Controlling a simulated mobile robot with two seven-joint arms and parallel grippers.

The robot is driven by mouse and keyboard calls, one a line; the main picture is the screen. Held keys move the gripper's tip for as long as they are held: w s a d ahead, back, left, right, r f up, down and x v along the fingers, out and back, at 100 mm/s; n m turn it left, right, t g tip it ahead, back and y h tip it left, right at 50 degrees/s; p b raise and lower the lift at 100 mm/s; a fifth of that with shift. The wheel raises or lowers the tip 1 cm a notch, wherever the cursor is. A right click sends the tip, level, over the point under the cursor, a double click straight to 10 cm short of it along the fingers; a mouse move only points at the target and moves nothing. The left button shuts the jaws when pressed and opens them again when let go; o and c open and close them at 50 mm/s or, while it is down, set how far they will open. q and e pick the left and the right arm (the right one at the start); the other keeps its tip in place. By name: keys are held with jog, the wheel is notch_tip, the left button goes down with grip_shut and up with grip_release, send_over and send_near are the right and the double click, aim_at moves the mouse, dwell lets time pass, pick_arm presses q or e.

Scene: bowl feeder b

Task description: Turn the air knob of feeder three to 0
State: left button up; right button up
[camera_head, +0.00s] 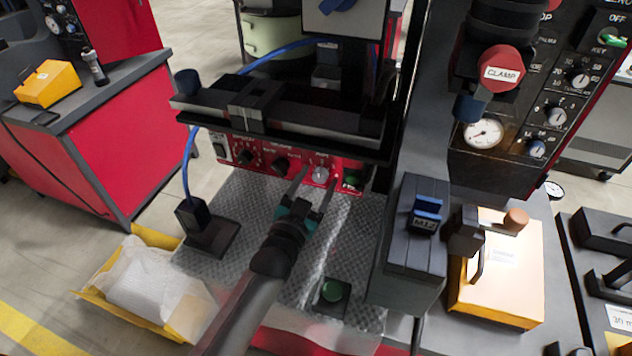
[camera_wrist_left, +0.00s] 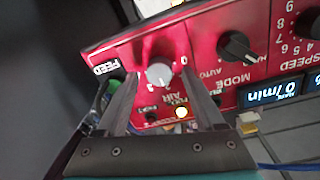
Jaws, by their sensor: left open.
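The air knob (camera_head: 320,174) is a small pale grey dial on the red control panel (camera_head: 262,168) below the black rail. In the left wrist view the air knob (camera_wrist_left: 159,74) appears upside down above the word AIR. A 0 is printed to its right in that view; the knob's exact pointing is unclear. My left gripper (camera_head: 317,182) is open in front of the panel. In the left wrist view its fingers (camera_wrist_left: 158,82) reach up on both sides of the knob; contact cannot be told. My right gripper is not in view.
Black mode (camera_head: 280,164) and speed (camera_head: 244,157) knobs sit left of the air knob. A green feed button (camera_head: 351,181) is close on its right. The black rail (camera_head: 290,115) overhangs the panel. A black stand (camera_head: 208,230) with a blue hose is left of my arm.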

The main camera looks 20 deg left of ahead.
pick_arm(q)
jog(key=shift+c, duration=0.2)
grip_shut()
jog(key=shift+n, duration=0.4)
jog(key=n, duration=0.2)
jog(key=shift+n+p, duration=0.4)
jog(key=n, duration=0.4)
jog(key=shift+a+f+n, duration=0.1)
jog(key=shift+n, duration=0.2)
jog(key=n, duration=0.4)
jog(key=shift+f+n+y, duration=0.1)
jog(key=shift+n+y, duration=0.2)
jog(key=shift+n, duration=0.1)
jog(key=n+b, duration=0.1)
jog(key=n, duration=0.4)
jog(key=shift+f+t, duration=0.1)
jog(key=shift+t, duration=0.2)
jog(key=shift+n, duration=0.4)
jog(key=shift+o, duration=0.2)
grip_release()
